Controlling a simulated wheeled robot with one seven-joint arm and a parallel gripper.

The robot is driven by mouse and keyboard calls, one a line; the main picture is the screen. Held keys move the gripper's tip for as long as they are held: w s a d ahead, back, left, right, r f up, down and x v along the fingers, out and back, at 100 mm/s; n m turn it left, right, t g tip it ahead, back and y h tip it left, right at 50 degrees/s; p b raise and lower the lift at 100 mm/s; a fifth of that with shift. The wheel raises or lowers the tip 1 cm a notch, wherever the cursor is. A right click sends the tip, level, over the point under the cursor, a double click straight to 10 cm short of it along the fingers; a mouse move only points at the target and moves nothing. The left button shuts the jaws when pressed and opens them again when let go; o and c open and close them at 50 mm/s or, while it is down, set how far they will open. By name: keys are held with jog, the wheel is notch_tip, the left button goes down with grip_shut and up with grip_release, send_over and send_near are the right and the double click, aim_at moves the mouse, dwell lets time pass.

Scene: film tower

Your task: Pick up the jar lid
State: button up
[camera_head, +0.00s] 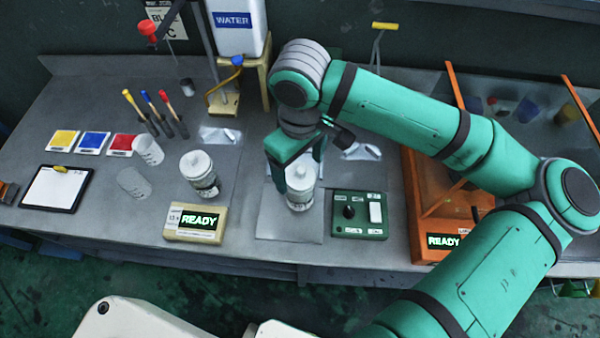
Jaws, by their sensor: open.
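A white jar (301,199) with a round knobbed jar lid (300,175) on top stands on a pale mat, in the middle of the bench. My gripper (297,172) points down over this jar, with its green fingers apart on either side of the lid. I cannot tell whether the fingers touch the lid. A second white jar (205,183) with a similar lid (196,162) stands to the left, behind a cream READY box. The gripper partly hides the back of the middle jar.
The cream READY box (194,223), a green control box (359,214) and an orange machine (433,240) stand along the front. Clear cups (148,151), coloured cards (94,142) and a clipboard (55,189) lie left. A white water tank (237,25) stands behind.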

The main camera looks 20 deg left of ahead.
jog(key=shift+f, duration=0.4)
jog(key=c, duration=1.2)
jog(key=shift+r, duration=0.15)
